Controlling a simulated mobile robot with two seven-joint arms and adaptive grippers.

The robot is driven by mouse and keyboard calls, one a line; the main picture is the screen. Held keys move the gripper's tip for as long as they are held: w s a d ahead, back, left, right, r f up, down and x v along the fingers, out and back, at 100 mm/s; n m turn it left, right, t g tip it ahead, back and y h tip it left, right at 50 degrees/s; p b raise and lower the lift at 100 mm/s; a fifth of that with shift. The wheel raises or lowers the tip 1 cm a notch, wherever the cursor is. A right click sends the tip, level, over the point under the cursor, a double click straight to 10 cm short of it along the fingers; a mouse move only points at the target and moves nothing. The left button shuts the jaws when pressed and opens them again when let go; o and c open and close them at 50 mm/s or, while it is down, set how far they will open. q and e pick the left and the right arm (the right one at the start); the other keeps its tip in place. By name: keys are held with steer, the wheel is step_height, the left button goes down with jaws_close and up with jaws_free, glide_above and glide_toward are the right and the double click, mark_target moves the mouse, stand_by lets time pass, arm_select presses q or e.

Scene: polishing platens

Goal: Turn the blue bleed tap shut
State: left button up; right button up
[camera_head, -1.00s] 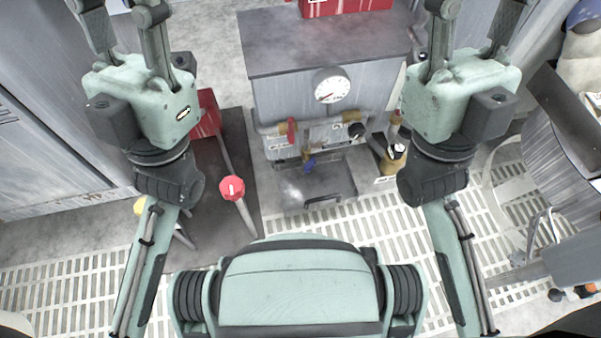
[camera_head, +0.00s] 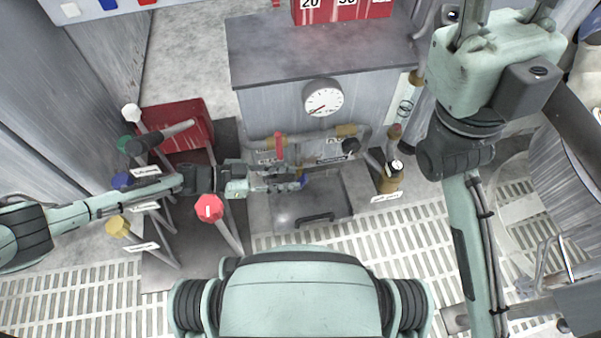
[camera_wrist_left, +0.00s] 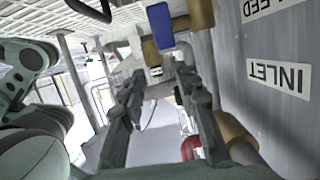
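The blue bleed tap (camera_head: 304,181) sits low on the pipework at the front of the grey cabinet, partly hidden by my left gripper in the head view. In the left wrist view its blue handle (camera_wrist_left: 160,26) stands out at the top, beyond the fingertips. My left gripper (camera_head: 287,180) reaches in from the left, close to the tap. Its two fingers are apart with nothing between them in the wrist view (camera_wrist_left: 160,85). Contact with the tap does not show. My right gripper (camera_head: 504,22) is raised at the upper right, fingers spread and empty, its tips cut off.
A red lever (camera_head: 280,147) sits on the pipe just above my left gripper; a black knob (camera_head: 351,146) and brass canister (camera_head: 389,180) are to the right. Coloured knobs on posts, including a red one (camera_head: 209,207), stand around my left forearm. A gauge (camera_head: 323,98) is above.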

mark_target(301, 181)
arm_select(q)
steer(key=shift+n+y, duration=0.3)
steer(key=shift+y, duration=0.2)
steer(key=d+f, duration=0.1)
steer(key=w+f+b, duration=0.1)
steer(key=f, duration=0.1)
steer(key=w+d+f+b, duration=0.1)
steer(key=f, duration=0.1)
steer(key=shift+d+f, duration=0.15)
steer(key=shift+d, duration=0.15)
steer(key=shift+d+f+b, duration=0.15)
steer(key=shift+d+b, duration=0.15)
steer(key=shift+d, duration=0.25)
jaws_close()
